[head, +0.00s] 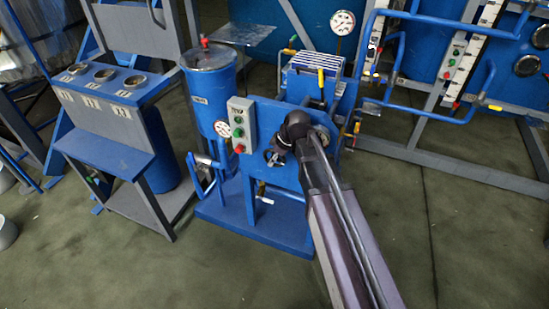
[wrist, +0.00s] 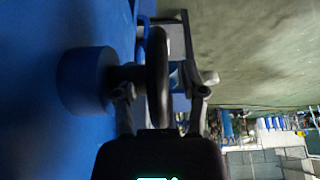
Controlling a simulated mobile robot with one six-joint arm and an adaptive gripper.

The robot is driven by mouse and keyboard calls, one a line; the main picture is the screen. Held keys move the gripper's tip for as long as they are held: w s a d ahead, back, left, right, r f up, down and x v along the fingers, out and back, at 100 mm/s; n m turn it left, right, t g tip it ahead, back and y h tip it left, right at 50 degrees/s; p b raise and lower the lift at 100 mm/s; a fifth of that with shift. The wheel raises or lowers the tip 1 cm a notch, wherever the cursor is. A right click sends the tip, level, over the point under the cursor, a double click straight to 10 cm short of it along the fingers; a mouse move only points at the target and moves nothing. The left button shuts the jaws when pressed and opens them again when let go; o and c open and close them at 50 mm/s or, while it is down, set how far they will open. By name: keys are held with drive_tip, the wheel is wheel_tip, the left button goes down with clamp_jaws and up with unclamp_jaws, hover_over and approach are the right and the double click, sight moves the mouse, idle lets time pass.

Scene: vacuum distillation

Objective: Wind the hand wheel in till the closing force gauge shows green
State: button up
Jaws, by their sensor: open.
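In the wrist view the hand wheel (wrist: 157,70) is a dark disc seen nearly edge-on, on a short shaft from a round blue boss (wrist: 85,80). My gripper (wrist: 165,90) is open, with one finger on each side of the wheel's rim; I cannot tell whether either finger touches it. In the head view my arm covers most of the wheel area on the blue machine (head: 270,118). A small white gauge (head: 222,129) sits left of the button box, and a larger one (head: 343,22) stands behind. Neither reading is legible, and I cannot tell which shows closing force.
A grey button box (head: 241,125) with green and red buttons is beside my arm. A blue tank (head: 210,88) stands behind it to the left. A blue stand with numbered cups (head: 103,75) is farther left. Blue pipes (head: 430,110) run on the right. The floor in front is clear.

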drive_tip(key=shift+r+h+p, duration=0.1)
drive_tip(key=shift+h+p, duration=0.2)
drive_tip(key=shift+h, duration=0.1)
drive_tip(key=shift+w+a+g+h, duration=0.1)
drive_tip(key=shift+g+h, duration=0.3)
drive_tip(key=shift+h, duration=0.2)
drive_tip(key=shift+g+h+p, duration=0.4)
drive_tip(key=shift+h, duration=0.7)
wheel_tip(320, 180, up, 2)
drive_tip(key=shift+r+p, duration=0.1)
drive_tip(key=shift+p, duration=1.05)
wheel_tip(320, 180, up, 13)
drive_tip(key=p, duration=1.3)
drive_tip(key=shift+r, duration=0.15)
wheel_tip(320, 180, down, 14)
drive_tip(key=b, duration=1.3)
drive_tip(key=shift+r, duration=0.1)
